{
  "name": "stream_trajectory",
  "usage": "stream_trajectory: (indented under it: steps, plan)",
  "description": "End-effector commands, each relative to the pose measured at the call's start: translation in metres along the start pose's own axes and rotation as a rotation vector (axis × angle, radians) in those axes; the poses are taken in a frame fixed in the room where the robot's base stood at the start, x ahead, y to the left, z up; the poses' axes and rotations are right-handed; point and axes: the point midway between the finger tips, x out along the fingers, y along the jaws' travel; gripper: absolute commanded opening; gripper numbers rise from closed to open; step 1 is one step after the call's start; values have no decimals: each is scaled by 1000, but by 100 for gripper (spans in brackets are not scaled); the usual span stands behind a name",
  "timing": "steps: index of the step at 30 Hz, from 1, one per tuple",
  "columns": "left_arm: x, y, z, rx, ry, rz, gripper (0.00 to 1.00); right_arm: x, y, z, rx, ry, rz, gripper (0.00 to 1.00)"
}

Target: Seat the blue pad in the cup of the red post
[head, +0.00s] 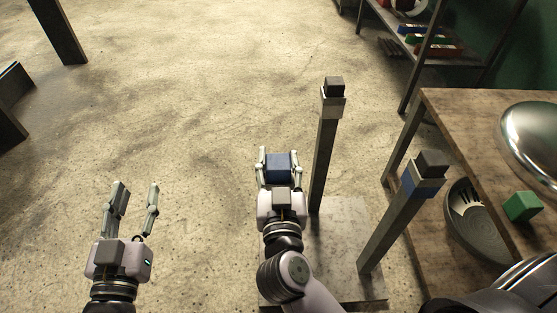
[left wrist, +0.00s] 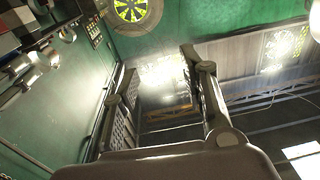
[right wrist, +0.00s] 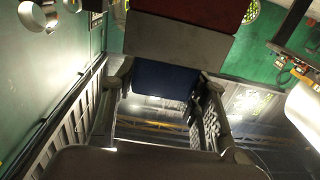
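The blue pad (head: 278,167) is between the fingers of my right gripper (head: 279,165), which is shut on it; the pad also shows in the right wrist view (right wrist: 164,77). In the right wrist view a pale grey cup (right wrist: 178,43) lies right against the pad's edge, with a red band (right wrist: 195,10) beyond it. These look like the top of the red post, which my gripper and arm hide in the head view. I cannot tell whether the pad is inside the cup or only at it. My left gripper (head: 134,208) is open and empty over the floor.
A post with a white band (head: 332,105) and a post with a blue band (head: 422,182) each carry a dark block. They rise from a grey base plate (head: 345,215) close to my right arm. A table (head: 490,125) with a green block (head: 522,207) stands right; open floor is left.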

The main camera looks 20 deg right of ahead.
Motion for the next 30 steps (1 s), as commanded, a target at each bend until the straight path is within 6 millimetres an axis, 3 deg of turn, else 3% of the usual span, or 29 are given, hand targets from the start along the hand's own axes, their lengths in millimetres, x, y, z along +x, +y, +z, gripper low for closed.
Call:
stream_trajectory:
  steps: [9, 22, 30]
  plan:
    - [0, 0, 0, 0, 1, 0, 40, 0, 0, 0, 0, -1, 0, 61]
    - [0, 0, -5, 0, 21, 0, 40, -4, 0, -3, 0, -3, -1, 61]
    - [-14, -8, 48, 5, -282, -18, 40, -53, 0, -4, -2, -7, -4, 61]
